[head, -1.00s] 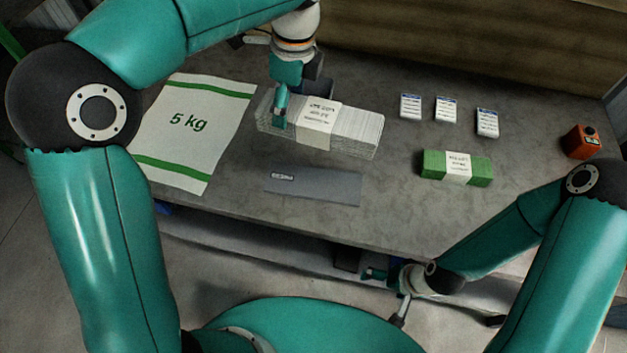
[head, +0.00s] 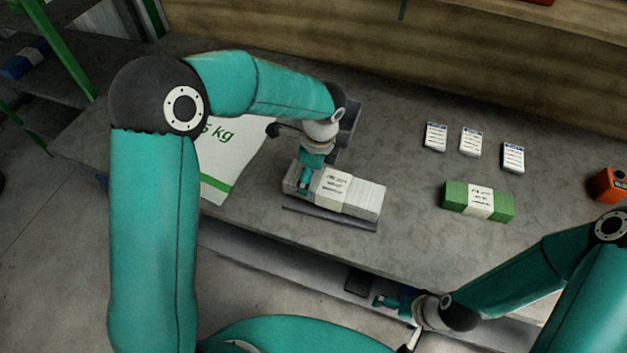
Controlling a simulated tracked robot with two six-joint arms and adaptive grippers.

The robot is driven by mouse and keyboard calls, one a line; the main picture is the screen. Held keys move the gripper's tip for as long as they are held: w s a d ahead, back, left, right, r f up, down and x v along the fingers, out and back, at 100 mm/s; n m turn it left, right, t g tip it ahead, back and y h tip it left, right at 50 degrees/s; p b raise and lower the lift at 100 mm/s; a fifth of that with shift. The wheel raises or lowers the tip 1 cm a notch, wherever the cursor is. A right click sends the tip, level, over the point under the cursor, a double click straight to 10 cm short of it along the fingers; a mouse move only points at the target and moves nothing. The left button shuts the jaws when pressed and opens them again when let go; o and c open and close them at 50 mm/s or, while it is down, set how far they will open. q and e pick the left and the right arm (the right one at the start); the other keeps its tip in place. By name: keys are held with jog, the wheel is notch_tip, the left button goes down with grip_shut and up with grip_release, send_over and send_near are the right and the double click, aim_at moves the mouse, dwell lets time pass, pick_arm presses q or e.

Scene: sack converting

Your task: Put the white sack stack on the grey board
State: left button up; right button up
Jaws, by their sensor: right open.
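The white sack stack (head: 365,197) is a flat pale bundle with a printed paper band. It lies over the grey board (head: 328,219), of which only a dark strip along the front shows. I cannot tell whether the stack rests on the board or is held just above it. My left gripper (head: 308,178) is shut on the left part of the stack, one finger on its front side; the other finger is hidden. My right gripper (head: 384,301) is open and empty, low in front of the table's front edge, far from the stack.
A green banded stack (head: 479,201) lies to the right, with three small white label packs (head: 471,142) behind it. An orange box (head: 607,185) stands at the far right. A "5 kg" sack (head: 226,165) lies left, partly behind my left arm. The table (head: 400,160) is clear between.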

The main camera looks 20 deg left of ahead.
pick_arm(q)
jog(key=shift+f, duration=1.6)
jog(key=o, duration=1.6)
jog(key=shift+o, duration=0.2)
jog(key=shift+r, duration=0.1)
jog(key=r, duration=0.4)
jog(key=d+r, duration=0.1)
jog(key=r, duration=0.6)
jog(key=shift+w+d+r+b, duration=0.15)
jog(key=shift+d+r+b, duration=0.15)
jog(key=shift+r, duration=0.1)
